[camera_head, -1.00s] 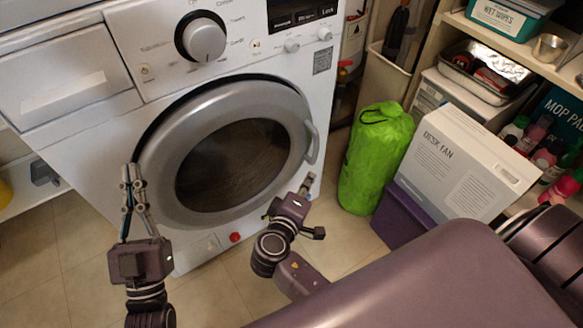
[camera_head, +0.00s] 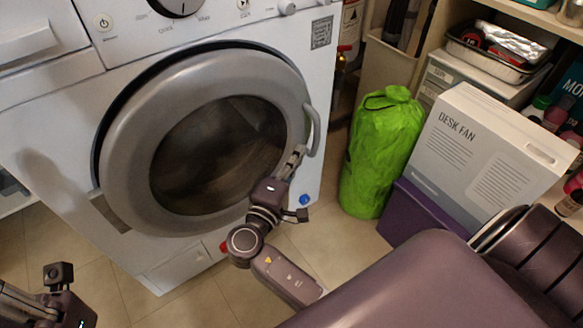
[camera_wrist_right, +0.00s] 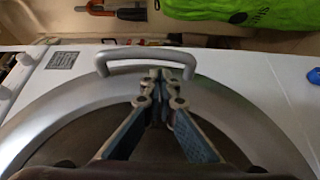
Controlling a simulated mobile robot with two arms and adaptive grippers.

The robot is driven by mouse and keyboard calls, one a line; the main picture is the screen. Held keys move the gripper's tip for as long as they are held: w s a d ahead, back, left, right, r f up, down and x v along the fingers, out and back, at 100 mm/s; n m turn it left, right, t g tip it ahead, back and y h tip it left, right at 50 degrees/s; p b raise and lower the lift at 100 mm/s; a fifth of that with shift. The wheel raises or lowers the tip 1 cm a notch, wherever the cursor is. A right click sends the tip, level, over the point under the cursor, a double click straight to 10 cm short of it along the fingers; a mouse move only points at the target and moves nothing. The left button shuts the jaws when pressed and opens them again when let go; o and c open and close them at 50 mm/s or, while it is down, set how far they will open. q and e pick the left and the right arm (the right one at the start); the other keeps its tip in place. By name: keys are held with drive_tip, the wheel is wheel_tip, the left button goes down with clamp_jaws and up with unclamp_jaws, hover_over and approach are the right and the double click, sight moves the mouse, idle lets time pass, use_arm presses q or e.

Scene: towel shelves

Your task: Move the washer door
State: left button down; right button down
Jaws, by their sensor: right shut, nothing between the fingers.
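The washer door (camera_head: 125,160) is a round grey ring with dark glass on the white washer's front. A thin dark gap shows along its upper left edge. I cannot tell whether it is fully closed. Its grey handle (camera_head: 314,130) is at the right edge; the handle also shows in the right wrist view (camera_wrist_right: 145,53). My right gripper (camera_head: 300,151) is shut and empty, its fingertips beside the handle over the ring. In the right wrist view the fingertips (camera_wrist_right: 164,75) meet just by the handle bar; contact is unclear. My left gripper (camera_head: 30,302) is at the lower left, tips outside the picture.
A green bag (camera_head: 382,150) stands right of the washer. Beside it a desk fan box (camera_head: 480,150) sits on a purple bin (camera_head: 410,215), near loaded shelves. Tiled floor (camera_head: 80,260) is clear in front at the left.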

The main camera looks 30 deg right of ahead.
drive_tip(key=x, duration=0.3)
drive_tip(key=shift+w+d+b, duration=0.25)
drive_tip(key=shift+b, duration=0.05)
drive_tip(key=s+a+m+g+h+p, duration=0.1)
drive_tip(key=s+g, duration=0.3)
drive_tip(key=s, duration=0.7)
drive_tip(key=shift+a+m+h+p, duration=0.4)
drive_tip(key=shift+a+m+p, duration=0.05)
drive_tip(key=shift+m, duration=0.45)
drive_tip(key=shift+f, duration=0.1)
